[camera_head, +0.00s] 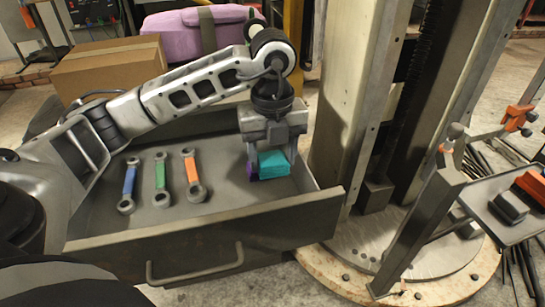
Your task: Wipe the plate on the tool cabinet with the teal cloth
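The teal cloth (274,162) shows as a small folded block inside an open grey drawer (270,222), near its right end. My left gripper (272,151) points down right at the cloth, with a finger at each side of it. I cannot tell whether the fingers press on the cloth or only stand around it. A small purple piece (252,171) shows at the cloth's left side, partly hidden. I cannot make out a plate in this view. My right gripper is not in view.
Wrenches with blue (129,183), green (161,178) and orange (192,172) handles lie in the drawer's left half. A cardboard box (108,66) and a pink case (196,30) stand behind. A tall metal column (352,90) rises close on the right.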

